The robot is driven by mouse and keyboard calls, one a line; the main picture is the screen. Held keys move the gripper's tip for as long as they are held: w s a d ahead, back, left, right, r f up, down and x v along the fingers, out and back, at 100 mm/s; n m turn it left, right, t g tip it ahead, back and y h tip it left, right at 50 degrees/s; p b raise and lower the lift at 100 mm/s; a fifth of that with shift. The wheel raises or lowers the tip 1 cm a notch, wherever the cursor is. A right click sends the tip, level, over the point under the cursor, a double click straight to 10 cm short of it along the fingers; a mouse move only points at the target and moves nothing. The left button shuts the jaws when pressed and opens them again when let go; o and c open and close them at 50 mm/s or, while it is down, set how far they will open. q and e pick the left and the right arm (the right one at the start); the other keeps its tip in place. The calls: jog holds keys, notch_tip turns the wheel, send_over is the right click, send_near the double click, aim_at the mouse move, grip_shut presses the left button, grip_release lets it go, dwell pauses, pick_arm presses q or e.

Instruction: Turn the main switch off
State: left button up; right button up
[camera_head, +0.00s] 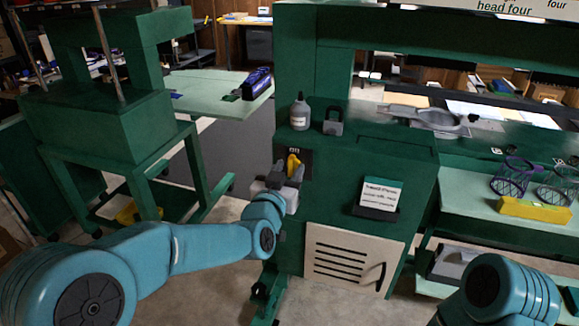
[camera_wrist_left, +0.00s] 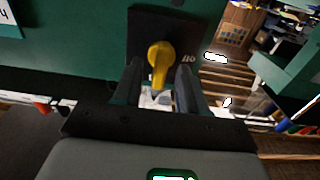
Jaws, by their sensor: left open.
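The main switch is a yellow rotary handle (camera_head: 294,164) on a dark plate (camera_wrist_left: 143,22) fixed to the green machine. In the left wrist view the yellow handle (camera_wrist_left: 159,58) points down the picture, toward the gripper. Small white lettering shows on the plate beside it. My left gripper (camera_wrist_left: 157,88) is open, with one finger on each side of the handle's lower end. Whether either finger touches it I cannot tell. In the head view the gripper (camera_head: 290,172) partly covers the switch. My right arm shows at lower right; its gripper is out of view.
A grey bottle (camera_head: 300,113) and a padlock (camera_head: 333,122) stand on the machine ledge above the switch. A small sign (camera_head: 380,196) and a vented panel (camera_head: 340,262) are to the right.

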pick_arm(q)
jog(key=shift+w+d, duration=0.15)
jog(key=shift+w, duration=0.35)
jog(key=c, duration=0.7)
jog(key=shift+f+n+b, duration=0.15)
jog(key=shift+n+b, duration=0.15)
jog(key=shift+b, duration=0.25)
jog(key=shift+w+a+f+n+b, duration=0.1)
jog(key=shift+a+n+b, duration=0.05)
jog(key=shift+n+b, duration=2.65)
jog(key=shift+a+f+n+b, duration=0.1)
jog(key=shift+a+n+b, duration=0.05)
jog(key=shift+n+b, duration=2.65)
jog(key=shift+w+a+f+n+b, duration=0.1)
jog(key=shift+a+n+b, duration=0.05)
jog(key=shift+n+b, duration=2.65)
jog(key=shift+n, duration=0.4)
